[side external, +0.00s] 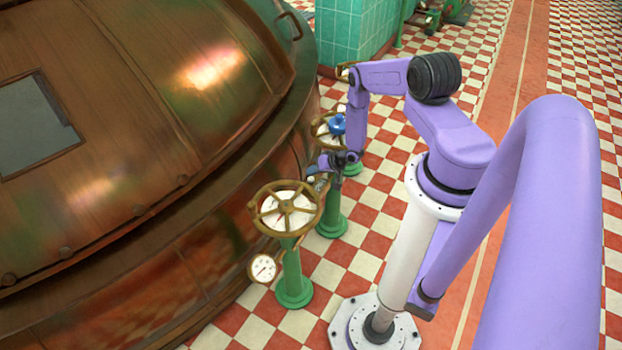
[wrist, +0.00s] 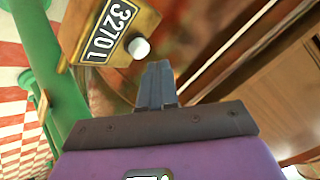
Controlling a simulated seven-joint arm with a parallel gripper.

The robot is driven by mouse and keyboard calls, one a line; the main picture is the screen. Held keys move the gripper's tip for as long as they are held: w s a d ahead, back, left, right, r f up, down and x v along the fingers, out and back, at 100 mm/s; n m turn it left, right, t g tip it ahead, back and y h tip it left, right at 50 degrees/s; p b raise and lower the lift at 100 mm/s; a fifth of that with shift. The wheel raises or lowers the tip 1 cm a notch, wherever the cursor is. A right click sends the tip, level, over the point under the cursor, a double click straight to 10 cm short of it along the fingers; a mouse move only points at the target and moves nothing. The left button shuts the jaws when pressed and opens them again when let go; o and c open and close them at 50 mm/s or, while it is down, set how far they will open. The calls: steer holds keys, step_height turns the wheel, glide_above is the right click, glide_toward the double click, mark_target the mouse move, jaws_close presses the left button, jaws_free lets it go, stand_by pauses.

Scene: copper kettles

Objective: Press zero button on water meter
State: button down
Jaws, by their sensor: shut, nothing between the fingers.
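The water meter (wrist: 112,30) is a brass box in the wrist view, with a dark display reading 3270 L. A round white button (wrist: 139,47) sticks out of its side near the display's end. My gripper (wrist: 157,66) is shut and empty. In the picture its fingertips are just right of and below the white button, with a small gap between them. I cannot tell how far apart they are in depth. In the side external view my gripper is beside the copper kettle, between the valve posts, and the meter there is small and mostly hidden.
The large copper kettle (side external: 150,110) fills the left. A brass handwheel (side external: 287,208) on a green post stands in front of my gripper, with a small gauge (side external: 263,268) beside it. Another handwheel (side external: 322,130) stands behind. The checkered floor (side external: 365,235) to the right is open.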

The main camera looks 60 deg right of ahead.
mark_target(314, 179)
steer(key=shift+r, duration=2.5)
